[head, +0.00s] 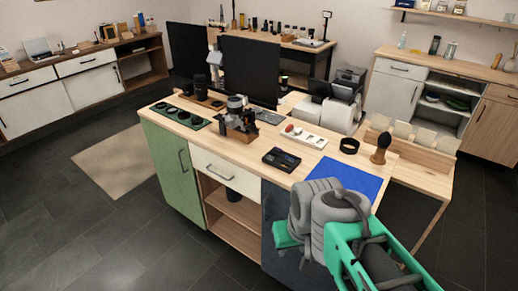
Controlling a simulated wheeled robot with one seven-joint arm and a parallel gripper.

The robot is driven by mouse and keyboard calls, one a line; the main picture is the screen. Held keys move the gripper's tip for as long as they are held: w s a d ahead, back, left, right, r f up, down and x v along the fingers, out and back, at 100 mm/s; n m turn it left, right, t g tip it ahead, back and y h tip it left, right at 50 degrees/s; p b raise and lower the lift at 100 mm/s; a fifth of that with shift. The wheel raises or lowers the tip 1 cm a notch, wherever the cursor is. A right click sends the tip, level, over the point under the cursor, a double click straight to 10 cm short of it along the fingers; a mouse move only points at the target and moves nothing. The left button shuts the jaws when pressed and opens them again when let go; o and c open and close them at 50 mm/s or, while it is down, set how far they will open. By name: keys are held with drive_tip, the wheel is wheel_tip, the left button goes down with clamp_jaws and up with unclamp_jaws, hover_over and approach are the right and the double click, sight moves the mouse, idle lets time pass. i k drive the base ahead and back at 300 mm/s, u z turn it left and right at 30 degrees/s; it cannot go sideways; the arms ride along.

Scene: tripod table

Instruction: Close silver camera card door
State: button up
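A small silver and black camera (237,107) sits on a brown wooden stand (239,133) on the wood-topped counter (222,144), left of centre in the head view. Its card door is too small to make out. My grey and green arm is folded at the lower right, in front of the counter's right end and well apart from the camera. I cannot make out the fingertips of my gripper among the folded links, so I cannot tell whether it is open or shut.
A black tray (281,159), a white tray (304,137), a blue mat (343,181), a black ring (349,146) and a brush on a stand (381,148) lie right of the camera. A dark monitor (249,72) stands behind it.

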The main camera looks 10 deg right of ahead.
sight(251, 128)
drive_tip(key=z, duration=0.1)
drive_tip(key=k, duration=0.65)
drive_tip(key=u, duration=1.3)
drive_tip(key=i, duration=0.8)
drive_tip(key=u, duration=0.55)
drive_tip(key=i, duration=0.8)
drive_tip(key=z, duration=0.85)
drive_tip(key=i, duration=0.7)
drive_tip(key=z, duration=0.85)
drive_tip(key=i, duration=0.55)
drive_tip(key=u, duration=0.05)
